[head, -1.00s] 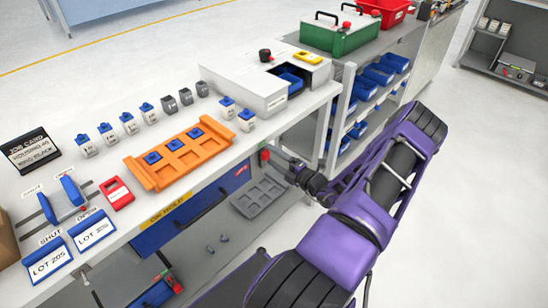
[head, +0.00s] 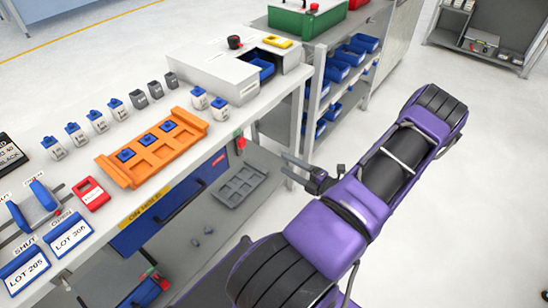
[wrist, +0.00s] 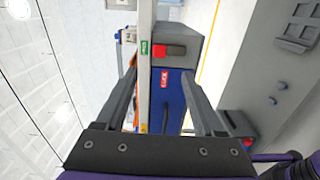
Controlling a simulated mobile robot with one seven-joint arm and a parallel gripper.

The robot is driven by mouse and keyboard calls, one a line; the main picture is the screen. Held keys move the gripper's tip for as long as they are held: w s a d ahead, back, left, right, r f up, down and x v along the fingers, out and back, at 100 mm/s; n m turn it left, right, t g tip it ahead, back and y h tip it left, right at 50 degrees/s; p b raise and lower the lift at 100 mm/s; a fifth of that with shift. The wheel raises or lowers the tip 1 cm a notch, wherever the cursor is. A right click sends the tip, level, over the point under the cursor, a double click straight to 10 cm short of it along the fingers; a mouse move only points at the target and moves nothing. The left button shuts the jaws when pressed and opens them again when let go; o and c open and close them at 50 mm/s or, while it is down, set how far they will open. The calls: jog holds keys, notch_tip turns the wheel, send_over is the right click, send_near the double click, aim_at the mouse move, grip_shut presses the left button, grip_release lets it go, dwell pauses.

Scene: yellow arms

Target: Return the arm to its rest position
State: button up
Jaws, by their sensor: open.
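My purple and black arm (head: 365,200) is folded at the right of the head view, clear of the bench. My gripper (head: 283,167) points left toward the bench's right end, over the floor side and below the bench top. In the wrist view my gripper (wrist: 157,88) shows two dark fingers spread apart with nothing between them. Beyond the fingers are the bench end, a red switch (wrist: 169,51) and the blue drawer front (wrist: 171,100).
The white bench (head: 215,137) carries an orange tray (head: 155,150), several blue-capped bottles and a grey-white box (head: 215,68). A grey shelf rack (head: 318,75) with blue bins stands behind. A grey tray (head: 240,187) lies on the lower shelf. Floor at right is clear.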

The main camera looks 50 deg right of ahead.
jog(key=shift+s, duration=0.95)
